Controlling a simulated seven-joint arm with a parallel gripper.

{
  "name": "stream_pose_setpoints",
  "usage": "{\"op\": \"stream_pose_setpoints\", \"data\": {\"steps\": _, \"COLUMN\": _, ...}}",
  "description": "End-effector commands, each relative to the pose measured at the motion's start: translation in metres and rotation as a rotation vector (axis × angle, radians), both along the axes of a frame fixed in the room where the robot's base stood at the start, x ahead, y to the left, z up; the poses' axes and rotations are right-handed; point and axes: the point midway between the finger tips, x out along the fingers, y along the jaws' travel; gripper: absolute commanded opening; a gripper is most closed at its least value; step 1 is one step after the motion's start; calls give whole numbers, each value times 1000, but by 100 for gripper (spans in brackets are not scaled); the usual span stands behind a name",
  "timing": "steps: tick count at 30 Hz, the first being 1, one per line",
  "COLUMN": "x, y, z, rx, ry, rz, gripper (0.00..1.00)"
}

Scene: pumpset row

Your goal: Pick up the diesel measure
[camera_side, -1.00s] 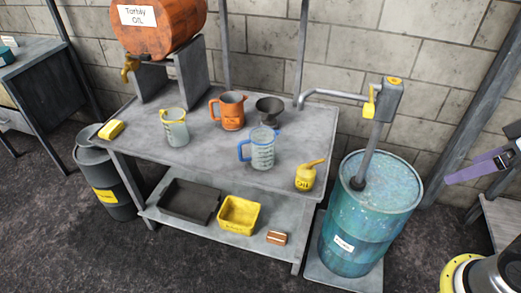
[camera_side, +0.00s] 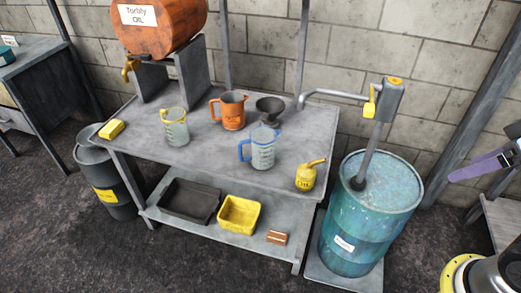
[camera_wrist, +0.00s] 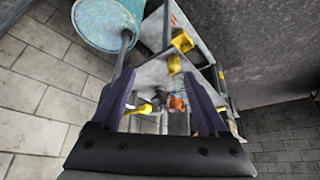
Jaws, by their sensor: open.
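Three measuring jugs stand upright on the bench top in the side view: a clear one with a yellow handle (camera_side: 174,127), an orange one (camera_side: 233,110), and a clear one with a blue handle (camera_side: 263,150). I cannot read their markings well enough to tell which is the diesel measure. My gripper (camera_wrist: 160,78) is open and empty in the wrist view, its purple fingers spread. It shows partly at the right edge of the side view (camera_side: 478,167), well away from the jugs, beyond the teal drum.
The teal drum (camera_side: 345,235) with its hand pump (camera_side: 388,98) stands between my gripper and the bench (camera_side: 215,160). A dark funnel (camera_side: 269,107), yellow oil can (camera_side: 305,178) and yellow sponge-like block (camera_side: 111,129) are on the bench.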

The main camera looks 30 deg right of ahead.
Motion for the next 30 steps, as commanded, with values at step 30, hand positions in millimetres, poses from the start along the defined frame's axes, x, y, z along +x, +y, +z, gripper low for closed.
{"op": "stream_pose_setpoints", "data": {"steps": 30, "x": 53, "y": 2, "z": 91, "rx": -265, "ry": -43, "rz": 482, "gripper": 39}}
